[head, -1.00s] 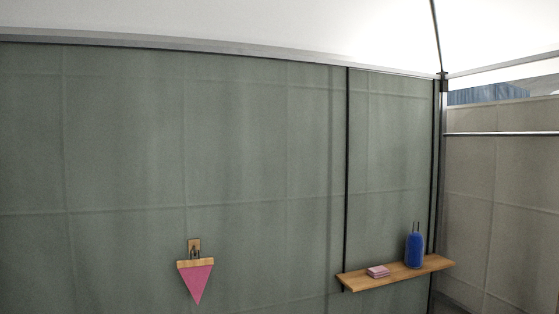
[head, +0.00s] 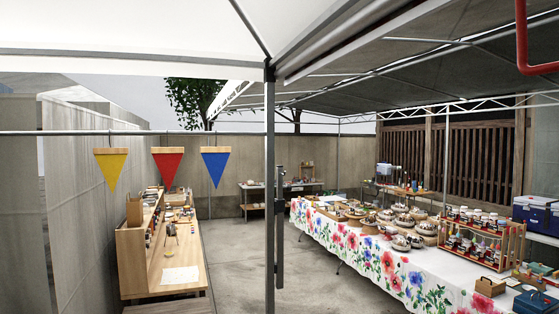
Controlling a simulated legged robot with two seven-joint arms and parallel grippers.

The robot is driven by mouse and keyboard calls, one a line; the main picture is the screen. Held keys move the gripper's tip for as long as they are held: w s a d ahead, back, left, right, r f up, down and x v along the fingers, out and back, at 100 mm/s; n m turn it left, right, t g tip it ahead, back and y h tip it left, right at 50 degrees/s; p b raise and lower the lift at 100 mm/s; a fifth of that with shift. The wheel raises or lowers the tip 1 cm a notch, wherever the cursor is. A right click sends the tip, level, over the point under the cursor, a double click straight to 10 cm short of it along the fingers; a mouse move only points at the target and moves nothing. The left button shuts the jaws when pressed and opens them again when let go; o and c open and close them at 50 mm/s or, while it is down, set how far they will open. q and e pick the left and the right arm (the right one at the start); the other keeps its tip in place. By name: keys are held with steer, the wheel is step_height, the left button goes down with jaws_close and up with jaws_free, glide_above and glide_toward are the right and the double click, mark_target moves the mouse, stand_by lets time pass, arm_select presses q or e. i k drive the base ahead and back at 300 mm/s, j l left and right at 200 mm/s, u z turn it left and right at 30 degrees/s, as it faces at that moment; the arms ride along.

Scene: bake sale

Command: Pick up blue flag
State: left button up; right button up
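The blue flag (head: 215,168) is a small triangular pennant with a wooden top bar. It hangs point down from a horizontal rail (head: 90,133), left of a grey tent post. A red flag (head: 167,168) hangs beside it on the left, and a yellow flag (head: 112,169) hangs further left. The three hang apart from each other in a row. Neither of my grippers shows in the head view.
A grey post (head: 270,190) stands upright just right of the flags. A wooden counter (head: 150,262) with small items stands below them at left. A long table with a floral cloth (head: 350,240) and baked goods runs along the right. Bare concrete floor (head: 235,260) lies between.

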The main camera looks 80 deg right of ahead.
mark_target(215, 158)
steer(key=z, duration=2.4)
